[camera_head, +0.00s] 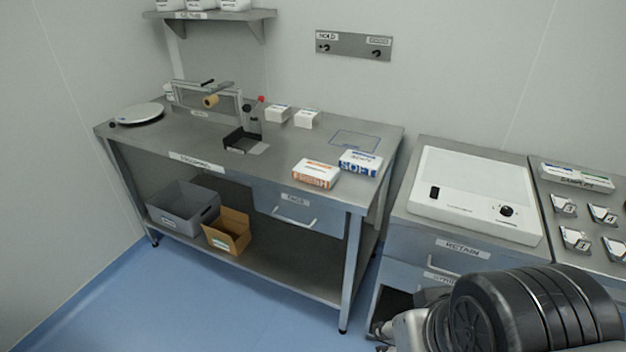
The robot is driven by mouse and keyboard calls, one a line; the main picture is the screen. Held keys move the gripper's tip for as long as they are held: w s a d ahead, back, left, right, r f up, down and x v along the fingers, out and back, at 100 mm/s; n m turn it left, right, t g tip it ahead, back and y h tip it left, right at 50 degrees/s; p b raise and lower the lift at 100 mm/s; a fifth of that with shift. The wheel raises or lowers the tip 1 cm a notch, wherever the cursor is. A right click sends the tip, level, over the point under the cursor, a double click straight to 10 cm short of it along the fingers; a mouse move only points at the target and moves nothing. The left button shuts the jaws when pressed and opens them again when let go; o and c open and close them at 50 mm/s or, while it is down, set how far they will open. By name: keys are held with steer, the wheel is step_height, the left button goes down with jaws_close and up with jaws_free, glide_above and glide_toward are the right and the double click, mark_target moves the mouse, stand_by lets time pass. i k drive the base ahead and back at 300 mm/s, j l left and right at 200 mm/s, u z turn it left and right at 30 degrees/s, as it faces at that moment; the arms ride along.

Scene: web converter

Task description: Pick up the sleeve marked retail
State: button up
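I cannot read the word retail on any item in the head view. A white and orange printed pack (315,174) lies near the front edge of the steel bench, right of its middle. A white and blue pack (360,163), with large letters that look like SOFT, lies just right of it. Two smaller white packs stand farther back, a left one (278,114) and a right one (308,118); their print is too small to read. Part of my arm fills the bottom right corner, well away from these packs. My gripper's fingers do not show.
The steel bench (215,140) carries a round scale plate (141,113) and a roll fixture (208,100). A grey bin (183,210) and a cardboard box (228,232) sit on its lower shelf. A white flat-topped unit (475,190) stands to the right. Blue floor is clear in front.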

mark_target(306, 119)
steer(key=i+j, duration=0.15)
steer(key=i, duration=0.35)
steer(key=i+j, duration=0.15)
steer(key=i, duration=0.35)
steer(key=i+j, duration=0.2)
steer(key=i, duration=0.3)
steer(key=i+j, duration=0.15)
steer(key=i, duration=0.35)
steer(key=u, duration=0.05)
